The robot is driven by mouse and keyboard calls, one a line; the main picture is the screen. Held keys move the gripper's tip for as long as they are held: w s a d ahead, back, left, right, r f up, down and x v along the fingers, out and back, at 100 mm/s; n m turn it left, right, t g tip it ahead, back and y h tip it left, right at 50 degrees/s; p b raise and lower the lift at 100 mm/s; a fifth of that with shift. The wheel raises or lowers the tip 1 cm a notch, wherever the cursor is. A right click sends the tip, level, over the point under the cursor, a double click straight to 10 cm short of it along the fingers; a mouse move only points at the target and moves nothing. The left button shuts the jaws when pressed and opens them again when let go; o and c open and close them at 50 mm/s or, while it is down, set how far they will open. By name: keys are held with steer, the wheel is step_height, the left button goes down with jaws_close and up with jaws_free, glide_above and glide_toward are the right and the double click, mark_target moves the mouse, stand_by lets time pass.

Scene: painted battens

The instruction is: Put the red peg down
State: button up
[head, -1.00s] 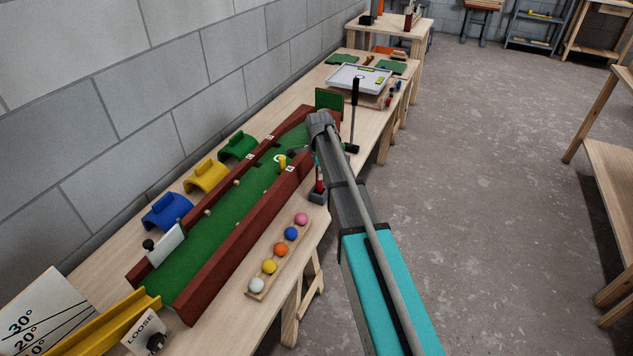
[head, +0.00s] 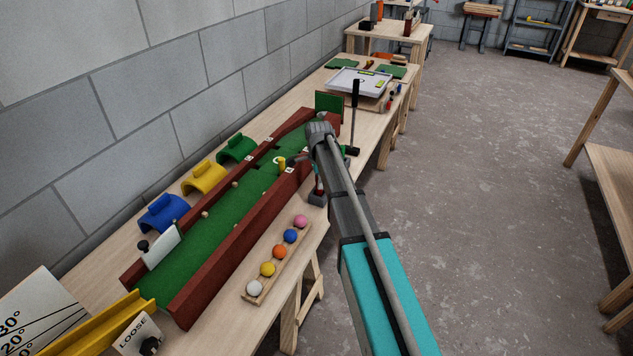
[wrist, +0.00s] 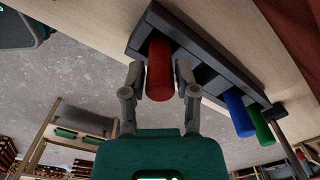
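The red peg (wrist: 159,72) is between the two fingers of my gripper (wrist: 159,75) in the wrist view. The fingertips appear to press on its sides, and its near end points toward the camera. Its far end overlaps the dark rack (wrist: 205,75); I cannot tell if it is seated in it. A blue peg (wrist: 238,114) and a green peg (wrist: 262,126) stand farther along the rack. In the head view, my arm hides most of the gripper, and the dark rack end (head: 317,199) shows beside the arm.
The green putting lane (head: 215,220) with dark red walls lies left of the arm. A ball holder (head: 262,285) with several coloured balls is near the bench's front edge. A black-handled upright tool (head: 354,115) stands beyond the arm. Open floor lies to the right.

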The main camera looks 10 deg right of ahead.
steer(key=shift+o, duration=1.1)
steer(key=shift+r, duration=0.1)
step_height(320, 180, up, 12)
steer(key=p, duration=1.2)
steer(key=s+n, duration=1.7)
steer(key=s, duration=1.2)
steer(key=shift+s+a, duration=0.15)
steer(key=shift+a, duration=0.2)
